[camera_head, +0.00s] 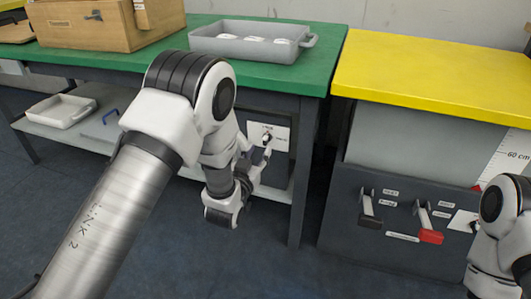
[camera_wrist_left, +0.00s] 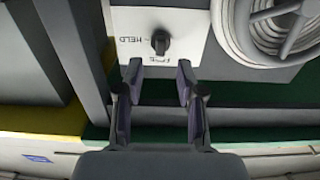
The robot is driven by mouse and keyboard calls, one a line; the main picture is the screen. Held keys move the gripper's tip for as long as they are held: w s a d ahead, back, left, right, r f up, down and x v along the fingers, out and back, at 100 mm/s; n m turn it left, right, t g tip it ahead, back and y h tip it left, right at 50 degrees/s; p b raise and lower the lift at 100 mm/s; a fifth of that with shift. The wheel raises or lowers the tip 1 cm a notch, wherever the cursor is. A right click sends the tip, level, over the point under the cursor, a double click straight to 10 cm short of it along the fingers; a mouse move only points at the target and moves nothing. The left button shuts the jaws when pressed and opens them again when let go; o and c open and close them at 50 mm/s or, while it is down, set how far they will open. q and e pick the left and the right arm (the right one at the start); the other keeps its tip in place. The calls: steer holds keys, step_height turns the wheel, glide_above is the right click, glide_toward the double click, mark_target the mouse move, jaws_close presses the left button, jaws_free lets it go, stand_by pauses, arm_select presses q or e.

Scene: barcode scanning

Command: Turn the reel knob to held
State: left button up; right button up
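The reel knob (camera_wrist_left: 160,42) is a small dark knob on a white plate (camera_wrist_left: 190,22) in the left wrist view. HELD is printed on the plate to the left of the knob, and another label, hard to read, sits below it. In the head view the knob (camera_head: 267,138) is on the plate under the green bench. My left gripper (camera_wrist_left: 158,80) is open and empty, its two fingers apart just below the knob in the wrist view and not around it. It also shows in the head view (camera_head: 259,163). My right gripper is not in view; only part of that arm shows.
A coiled pale hose (camera_wrist_left: 285,25) lies beside the plate in the wrist view. The green bench (camera_head: 325,45) overhangs the plate and bears a grey tray (camera_head: 245,47) and a wooden box (camera_head: 85,30). A yellow-topped cabinet (camera_head: 430,75) with levers stands to the right.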

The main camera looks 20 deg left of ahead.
mark_target(264, 142)
arm_select(q)
steer(key=w+b, duration=0.1)
steer(key=w, duration=0.3)
steer(key=shift+w+f+b, duration=0.2)
steer(key=shift+w+b, duration=0.15)
steer(key=shift+b, duration=0.05)
steer(key=shift+w+r, duration=0.1)
steer(key=shift+w, duration=0.25)
jaws_close()
